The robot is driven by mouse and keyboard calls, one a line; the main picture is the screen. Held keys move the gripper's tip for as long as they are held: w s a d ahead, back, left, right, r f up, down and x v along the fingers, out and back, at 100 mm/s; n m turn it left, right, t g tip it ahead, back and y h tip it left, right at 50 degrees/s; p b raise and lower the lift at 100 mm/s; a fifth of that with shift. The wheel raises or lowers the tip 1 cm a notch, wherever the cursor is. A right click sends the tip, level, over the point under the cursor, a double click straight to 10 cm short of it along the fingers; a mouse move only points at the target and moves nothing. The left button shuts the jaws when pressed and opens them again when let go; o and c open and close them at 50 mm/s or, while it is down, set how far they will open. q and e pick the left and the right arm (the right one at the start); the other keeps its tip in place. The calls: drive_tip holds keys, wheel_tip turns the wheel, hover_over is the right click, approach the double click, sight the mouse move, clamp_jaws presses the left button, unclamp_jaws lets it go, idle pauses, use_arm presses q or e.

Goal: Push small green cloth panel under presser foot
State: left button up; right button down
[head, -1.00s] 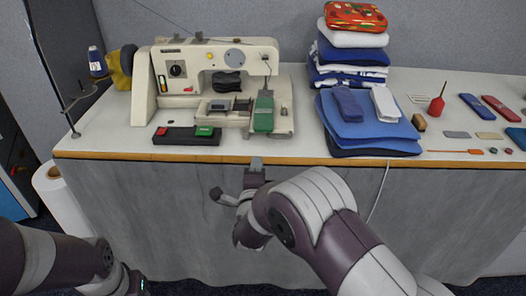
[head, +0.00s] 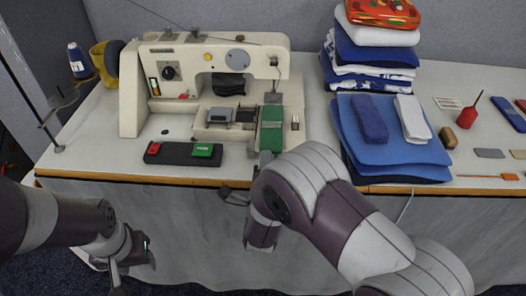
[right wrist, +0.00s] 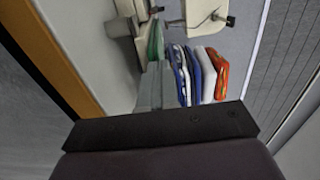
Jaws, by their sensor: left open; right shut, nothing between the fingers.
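The small green cloth panel (head: 271,131) lies on the right end of the sewing machine's bed (head: 250,117), lengthwise toward the machine head. The presser foot area (head: 273,98) is at the panel's far end; I cannot tell whether the panel's edge is under it. My right gripper (head: 265,159) is shut and empty at the panel's near end; contact is unclear. In the right wrist view the shut fingers (right wrist: 150,88) point at the green panel (right wrist: 155,42). My left gripper (head: 132,258) is open and empty, low in front of the table at left.
A black strip with a red and a green block (head: 182,153) lies left of my right gripper. Blue folded cloths (head: 385,150) lie right of the machine, with a taller cloth stack (head: 372,57) behind. A thread stand (head: 60,120) is at the left.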

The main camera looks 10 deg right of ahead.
drive_tip(key=shift+w, duration=0.15)
use_arm(q)
drive_tip(key=shift+w+r, duration=0.15)
drive_tip(key=shift+w, duration=0.2)
drive_tip(key=shift+s, duration=0.1)
use_arm(e)
drive_tip(key=shift+r, duration=0.1)
drive_tip(key=shift+b+x, duration=0.85)
drive_tip(key=shift+x, duration=0.7)
use_arm(q)
drive_tip(key=shift+f, duration=0.8)
